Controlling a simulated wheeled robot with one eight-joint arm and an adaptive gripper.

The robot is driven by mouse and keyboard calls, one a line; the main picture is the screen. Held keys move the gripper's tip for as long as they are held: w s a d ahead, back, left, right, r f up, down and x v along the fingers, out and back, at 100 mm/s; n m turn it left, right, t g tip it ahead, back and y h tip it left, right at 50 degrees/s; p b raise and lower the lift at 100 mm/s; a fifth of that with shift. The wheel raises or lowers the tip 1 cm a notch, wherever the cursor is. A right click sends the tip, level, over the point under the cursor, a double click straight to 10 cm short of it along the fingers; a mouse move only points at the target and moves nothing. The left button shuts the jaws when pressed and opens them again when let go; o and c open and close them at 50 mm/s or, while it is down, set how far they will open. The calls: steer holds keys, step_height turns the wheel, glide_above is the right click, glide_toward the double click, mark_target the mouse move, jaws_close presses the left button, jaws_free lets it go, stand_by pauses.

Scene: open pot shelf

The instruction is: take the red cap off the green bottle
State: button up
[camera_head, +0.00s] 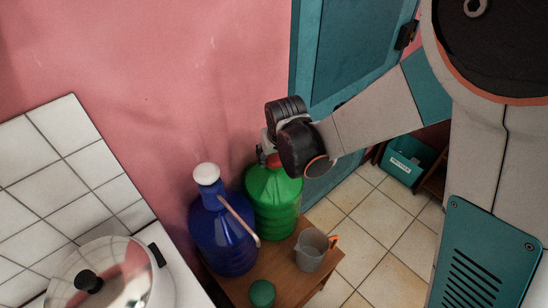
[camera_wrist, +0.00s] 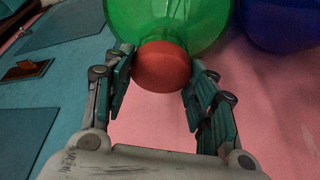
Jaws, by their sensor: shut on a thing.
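The green bottle (camera_head: 272,200) stands upright on a small wooden table, and its body also shows at the top of the wrist view (camera_wrist: 172,22). The red cap (camera_wrist: 161,66) sits at the bottle's neck, and a sliver of it shows in the head view (camera_head: 273,160). My gripper (camera_wrist: 160,68) has its two fingers on either side of the cap and is shut on it. In the head view, my gripper (camera_head: 268,152) is at the bottle's top and hides most of the cap. I cannot tell whether the cap is loosened.
A blue bottle (camera_head: 222,238) with a white cap stands close to the left. A grey mug (camera_head: 311,250) and a green round object (camera_head: 262,293) share the wooden table (camera_head: 290,285). A teal door (camera_head: 345,50) and a pink wall (camera_head: 150,60) are behind. A lidded pot (camera_head: 110,275) is at lower left.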

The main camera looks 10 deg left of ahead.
steer(key=shift+r, duration=0.1)
step_height(320, 180, up, 20)
steer(key=p, duration=1.3)
steer(key=s+d+f+m+h+b, duration=0.2)
steer(key=d+f+m+b, duration=0.2)
steer(key=d+f+b, duration=1.6)
step_height(320, 180, up, 20)
steer(key=n+y+p, duration=0.2)
steer(key=n+p, duration=0.2)
steer(key=p, duration=1.6)
glide_above(274, 158)
steer(key=shift+w, duration=0.1)
steer(key=shift+f, duration=0.15)
step_height(274, 158, down, 20)
steer(key=b, duration=1.3)
steer(key=shift+w+r, duration=0.1)
steer(key=shift+r, duration=0.15)
